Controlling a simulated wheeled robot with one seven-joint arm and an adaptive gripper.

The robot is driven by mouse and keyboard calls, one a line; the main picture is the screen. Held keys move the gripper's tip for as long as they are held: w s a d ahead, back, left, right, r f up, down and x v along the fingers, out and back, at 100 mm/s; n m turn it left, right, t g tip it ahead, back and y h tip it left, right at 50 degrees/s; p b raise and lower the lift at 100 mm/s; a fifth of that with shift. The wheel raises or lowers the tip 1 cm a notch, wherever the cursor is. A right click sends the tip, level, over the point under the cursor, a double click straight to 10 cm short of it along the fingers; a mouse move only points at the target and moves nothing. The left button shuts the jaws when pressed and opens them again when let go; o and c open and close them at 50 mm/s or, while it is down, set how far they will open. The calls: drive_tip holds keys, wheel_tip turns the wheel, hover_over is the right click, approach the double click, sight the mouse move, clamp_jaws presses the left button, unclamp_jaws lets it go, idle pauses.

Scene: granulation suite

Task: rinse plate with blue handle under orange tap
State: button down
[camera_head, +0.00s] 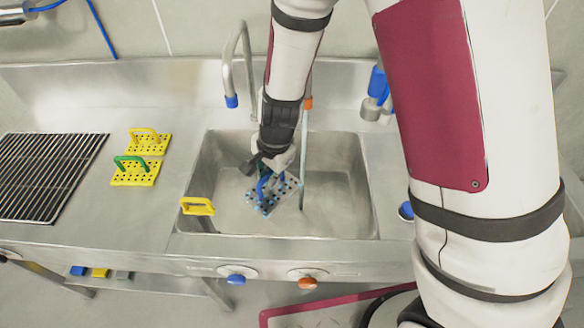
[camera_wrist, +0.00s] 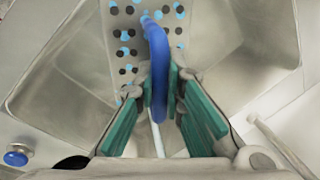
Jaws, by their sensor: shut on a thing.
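My gripper (camera_head: 268,168) reaches down into the sink and is shut on the blue handle (camera_wrist: 158,60) of a grey perforated plate (camera_head: 266,196). The green finger pads stand on both sides of the handle in the wrist view (camera_wrist: 160,110). The plate (camera_wrist: 123,65) has dark holes and light-blue spots on its face. It is held tilted inside the basin. The orange tap (camera_head: 308,102) is behind my arm, its pipe partly hidden. A pale water stream (camera_head: 303,150) falls below it, close to the plate's right side; I cannot tell whether it touches the plate.
The sink basin (camera_head: 340,205) surrounds the plate. A blue-tipped tap (camera_head: 231,101) stands left of my arm. Two yellow plates (camera_head: 150,145) (camera_head: 135,177) and a black rack (camera_head: 45,177) lie on the left counter. Blue (camera_head: 237,275) and orange (camera_head: 307,279) knobs are in front.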

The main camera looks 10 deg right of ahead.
sight(258, 183)
drive_tip(key=shift+s+a+r+p, duration=1.2)
drive_tip(key=shift+a+r+p, duration=0.1)
drive_tip(key=shift+r+p, duration=0.15)
drive_tip(key=shift+s+a+r+p, duration=0.3)
drive_tip(key=shift+a+r+p, duration=0.1)
drive_tip(key=shift+a+p, duration=0.05)
drive_tip(key=shift+w, duration=0.15)
